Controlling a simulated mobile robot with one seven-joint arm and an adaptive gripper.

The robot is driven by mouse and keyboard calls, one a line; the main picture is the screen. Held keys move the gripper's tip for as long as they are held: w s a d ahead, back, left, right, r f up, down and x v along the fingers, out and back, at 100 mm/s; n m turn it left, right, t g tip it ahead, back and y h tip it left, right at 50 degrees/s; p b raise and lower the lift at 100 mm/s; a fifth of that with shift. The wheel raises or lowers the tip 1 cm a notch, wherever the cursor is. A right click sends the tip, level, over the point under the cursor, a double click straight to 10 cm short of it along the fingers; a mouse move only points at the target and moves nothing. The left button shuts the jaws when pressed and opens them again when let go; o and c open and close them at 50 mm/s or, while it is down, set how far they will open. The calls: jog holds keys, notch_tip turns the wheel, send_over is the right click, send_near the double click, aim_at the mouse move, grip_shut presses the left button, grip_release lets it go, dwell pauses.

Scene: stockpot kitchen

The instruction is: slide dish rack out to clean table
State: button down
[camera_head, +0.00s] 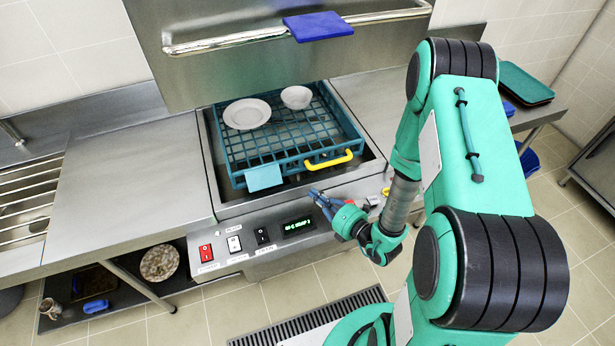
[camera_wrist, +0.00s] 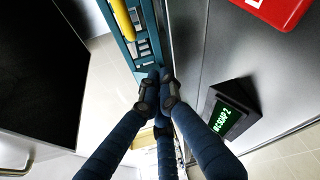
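The teal dish rack (camera_head: 237,155) sits inside the open dishwasher bay in the head view. It holds a white plate (camera_head: 247,113) and a white bowl (camera_head: 296,97). Its yellow handle (camera_head: 330,161) is on the front side, and a light-blue tag (camera_head: 263,177) hangs left of it. My gripper (camera_head: 314,192) is in front of the bay, below and a little left of the handle, apart from it. In the wrist view my gripper (camera_wrist: 158,77) has its dark fingers drawn together with nothing visible between them. The rack (camera_wrist: 142,52) and its handle (camera_wrist: 125,18) show beyond the fingertips.
The dishwasher hood (camera_head: 200,70) is raised, with a bar handle and blue grip. A bare steel table (camera_head: 120,180) adjoins on the left; another steel surface (camera_head: 385,105) on the right is partly hidden by my arm. Switches (camera_head: 234,244) and a green display (camera_head: 297,227) line the front.

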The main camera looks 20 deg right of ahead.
aim_at(298, 185)
jog(key=shift+w+a, duration=0.1)
jog(key=shift+w, duration=0.05)
jog(key=shift+b+x, duration=0.9)
jog(key=shift+x, duration=3.9)
jog(key=shift+w+d+r, duration=0.1)
jog(key=shift+d+r, duration=0.35)
jog(key=shift+d, duration=0.4)
jog(key=shift+d+r, duration=0.45)
jog(key=shift+d, duration=0.45)
jog(key=shift+d, duration=0.5)
jog(key=d+p, duration=0.3)
jog(key=d, duration=5.6)
jog(key=shift+d+r, duration=0.15)
jog(key=shift+d, duration=0.3)
